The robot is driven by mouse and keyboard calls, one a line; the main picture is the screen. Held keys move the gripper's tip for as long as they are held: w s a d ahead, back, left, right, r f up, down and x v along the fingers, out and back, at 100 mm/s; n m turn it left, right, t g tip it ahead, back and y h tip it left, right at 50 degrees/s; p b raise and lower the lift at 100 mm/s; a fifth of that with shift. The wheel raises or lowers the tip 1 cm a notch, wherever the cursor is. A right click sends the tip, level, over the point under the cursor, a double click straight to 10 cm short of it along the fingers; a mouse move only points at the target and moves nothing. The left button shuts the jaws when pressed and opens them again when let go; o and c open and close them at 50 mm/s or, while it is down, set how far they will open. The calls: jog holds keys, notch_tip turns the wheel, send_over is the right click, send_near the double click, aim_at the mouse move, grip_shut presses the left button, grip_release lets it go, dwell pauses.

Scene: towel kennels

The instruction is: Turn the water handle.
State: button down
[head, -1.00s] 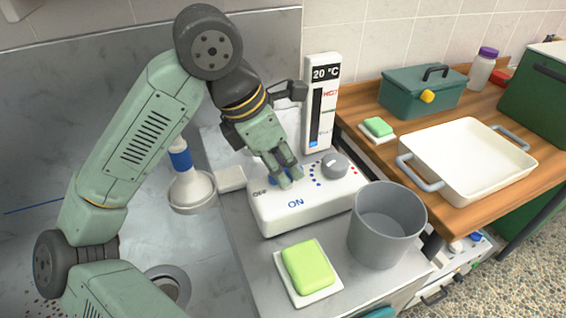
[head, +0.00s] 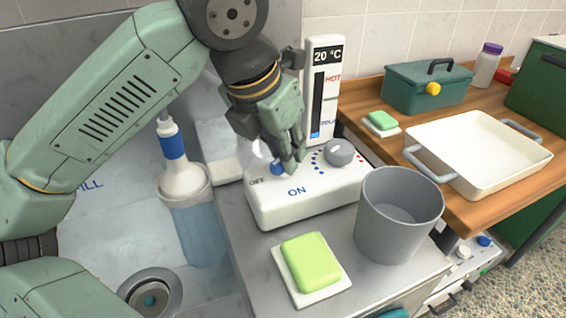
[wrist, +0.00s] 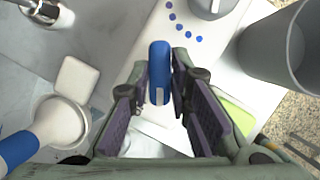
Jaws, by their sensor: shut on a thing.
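The blue water handle (head: 277,169) is on the white control box (head: 262,208), between the printed words OFF and ON. My gripper (head: 291,162) reaches down to it from above and is shut on it. In the wrist view the handle (wrist: 159,72) stands between my two fingers, its long side running up the picture. My fingers partly hide it in the head view. A shower head (head: 184,186) with a blue band hangs over the basin at left, and a bluish stream of water (head: 202,235) falls from it.
A grey dial knob (head: 340,152) sits right of the handle, and a gauge (head: 322,95) reading 20 °C stands behind. A grey bucket (head: 392,225) and green soap (head: 309,262) are close in front. A white tray (head: 480,188) lies on the wooden counter at right.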

jog(key=n+y+b, duration=0.1)
jog(key=n+b, duration=0.1)
jog(key=n, duration=0.1)
jog(key=n+t+y+b, duration=0.1)
jog(key=n+b, duration=0.1)
jog(key=shift+d+n, duration=0.1)
jog(key=shift+n, duration=0.3)
dwell(0.4)
jog(key=c, duration=1.5)
grip_release()
jog(key=shift+s+r, duration=0.1)
jog(key=shift+r, duration=0.05)
jog(key=s, duration=0.4)
jog(key=s+a, duration=0.1)
jog(key=s, duration=0.7)
jog(key=shift+s+a+r, duration=0.15)
jog(key=shift+a+r, duration=0.15)
jog(key=shift+r, duration=0.1)
